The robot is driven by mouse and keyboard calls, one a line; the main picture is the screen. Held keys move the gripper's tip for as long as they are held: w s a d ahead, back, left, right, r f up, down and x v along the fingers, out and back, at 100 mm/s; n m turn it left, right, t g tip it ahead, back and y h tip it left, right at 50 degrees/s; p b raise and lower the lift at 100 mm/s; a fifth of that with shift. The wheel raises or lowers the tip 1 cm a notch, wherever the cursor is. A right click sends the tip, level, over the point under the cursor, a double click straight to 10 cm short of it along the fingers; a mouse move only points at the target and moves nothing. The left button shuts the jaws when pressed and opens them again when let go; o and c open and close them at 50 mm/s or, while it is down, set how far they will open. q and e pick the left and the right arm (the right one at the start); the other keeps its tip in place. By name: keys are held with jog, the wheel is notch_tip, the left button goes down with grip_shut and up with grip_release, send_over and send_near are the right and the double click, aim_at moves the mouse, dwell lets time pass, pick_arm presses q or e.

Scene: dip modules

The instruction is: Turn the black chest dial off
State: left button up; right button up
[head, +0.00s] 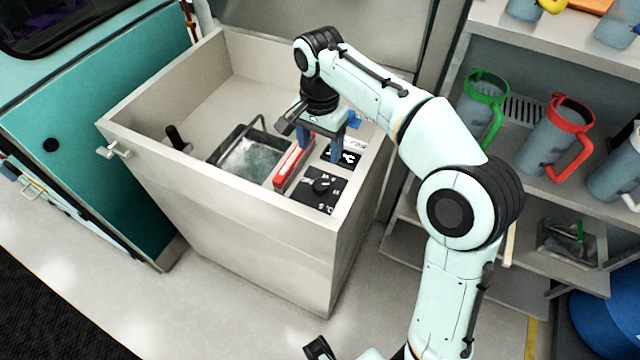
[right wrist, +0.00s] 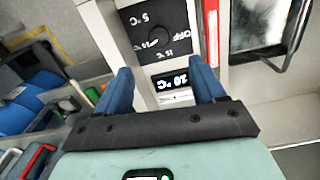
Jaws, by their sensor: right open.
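The black chest dial is a round black knob (head: 321,187) on a black panel with white markings, set in the chest's near right rim. The knob also shows in the right wrist view (right wrist: 158,38), with 5 °C, 15 °C and OFF printed around it. I cannot tell which mark it points to. A small black display (right wrist: 171,82) reading 10 °C sits beside the panel. My right gripper (head: 321,150) is open and empty, pointing down above the display, a little behind the knob. In the wrist view its blue fingers (right wrist: 162,74) are apart, short of the knob.
The open grey chest (head: 160,140) holds a glass-like tray (head: 245,152). A red-edged slot piece (head: 293,165) lies between tray and dial panel. A shelf (head: 540,190) with several handled jugs stands at the right. Open floor (head: 230,300) lies in front of the chest.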

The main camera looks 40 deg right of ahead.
aim_at(321, 184)
notch_tip(321, 184, down, 11)
jog(key=shift+s+d+r+b, duration=0.1)
jog(key=shift+d+b, duration=0.05)
jog(key=shift+b, duration=1.05)
jog(key=shift+f, duration=0.9)
jog(key=c, duration=1)
jog(key=shift+c, duration=0.2)
